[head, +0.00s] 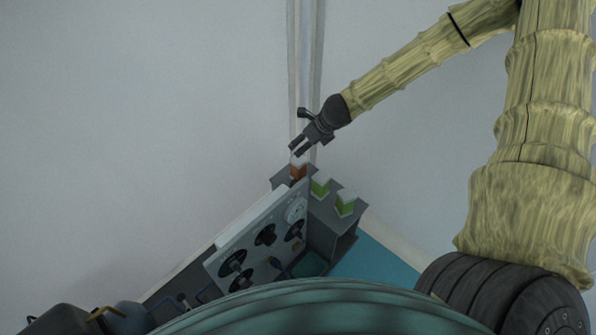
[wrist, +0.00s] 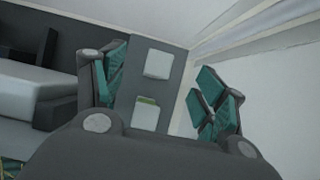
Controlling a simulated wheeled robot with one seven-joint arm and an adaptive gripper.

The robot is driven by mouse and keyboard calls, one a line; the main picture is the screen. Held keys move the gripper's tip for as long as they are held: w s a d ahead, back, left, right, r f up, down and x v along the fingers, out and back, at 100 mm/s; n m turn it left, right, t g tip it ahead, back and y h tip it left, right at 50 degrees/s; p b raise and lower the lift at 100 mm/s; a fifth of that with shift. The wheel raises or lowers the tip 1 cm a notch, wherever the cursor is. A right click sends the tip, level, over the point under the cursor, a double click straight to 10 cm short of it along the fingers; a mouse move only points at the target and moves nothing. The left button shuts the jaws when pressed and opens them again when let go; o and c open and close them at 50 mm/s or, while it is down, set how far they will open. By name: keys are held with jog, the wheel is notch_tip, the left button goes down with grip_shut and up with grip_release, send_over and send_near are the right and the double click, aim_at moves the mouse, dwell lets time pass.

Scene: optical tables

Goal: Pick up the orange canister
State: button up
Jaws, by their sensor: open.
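The orange canister (head: 298,171) has a pale top and stands at the far end of a dark grey rack, partly hidden behind a panel in the head view. My gripper (head: 295,149) is open just above it, fingers pointing down and left, with nothing held. In the wrist view my gripper's teal-padded fingers (wrist: 163,85) are spread. Two pale square canister tops, an upper one (wrist: 157,64) and a lower one (wrist: 145,115), show between or near them. The lower one has a green edge; the orange colour does not show there.
Two green canisters, one nearer the orange one (head: 320,187) and one further right (head: 345,204), stand on the dark rack (head: 323,212). A grey panel with black dials (head: 263,236) rises close beside them. A pale wall corner is behind.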

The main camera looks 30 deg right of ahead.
jog(key=b, duration=0.8)
send_near(300, 162)
jog(key=x, duration=0.5)
jog(key=shift+a+f, duration=0.1)
jog(key=shift+a, duration=0.05)
jog(key=b+x, duration=0.1)
jog(key=x, duration=0.4)
jog(key=shift+w+d+b+x, duration=0.15)
jog(key=shift+b+x, duration=0.5)
jog(key=shift+x, duration=0.65)
jog(key=shift+w+d+b+x, duration=0.15)
jog(key=shift+b+x, duration=0.5)
jog(key=shift+x, duration=0.7)
jog(key=shift+c, duration=0.4)
jog(key=c, duration=1.1)
